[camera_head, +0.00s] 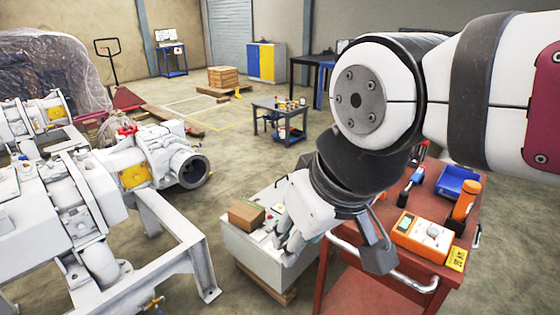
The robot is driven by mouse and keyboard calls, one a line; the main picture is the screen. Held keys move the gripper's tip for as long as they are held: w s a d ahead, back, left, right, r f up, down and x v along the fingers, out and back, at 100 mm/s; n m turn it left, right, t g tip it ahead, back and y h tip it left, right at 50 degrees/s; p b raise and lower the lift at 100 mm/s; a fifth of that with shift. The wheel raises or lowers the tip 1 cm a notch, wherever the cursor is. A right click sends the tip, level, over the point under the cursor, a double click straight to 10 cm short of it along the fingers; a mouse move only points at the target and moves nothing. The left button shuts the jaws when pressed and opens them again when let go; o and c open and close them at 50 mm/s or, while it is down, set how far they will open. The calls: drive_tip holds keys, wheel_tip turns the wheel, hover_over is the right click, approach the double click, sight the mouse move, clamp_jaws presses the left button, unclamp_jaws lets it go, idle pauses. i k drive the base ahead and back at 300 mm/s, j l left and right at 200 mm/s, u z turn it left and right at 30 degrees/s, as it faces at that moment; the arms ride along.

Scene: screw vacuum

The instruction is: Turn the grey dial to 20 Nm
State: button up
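An orange box with a pale top panel (418,238) lies on the red cart at the right. A small round grey dial (433,231) sits on the right part of its panel, and a small display (405,223) on the left part. The dial's marks and setting are too small to read. A yellow tag (457,258) with dark lettering is at the box's right end. My gripper (284,244) hangs to the left of the cart, in front of a grey cabinet, well apart from the dial. Its fingers overlap in this view, so their opening is unclear.
The red cart (350,298) has a pale rail along its front edge. It also holds a blue bin (458,183) and an orange bottle-like tool (466,200). The grey cabinet (250,249) carries a brown box (246,214). Pale machinery (150,160) fills the left.

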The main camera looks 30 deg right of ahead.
sight(432, 231)
drive_tip(key=z, duration=1.45)
drive_tip(key=i+l, duration=0.25)
drive_tip(key=l+z, duration=0.25)
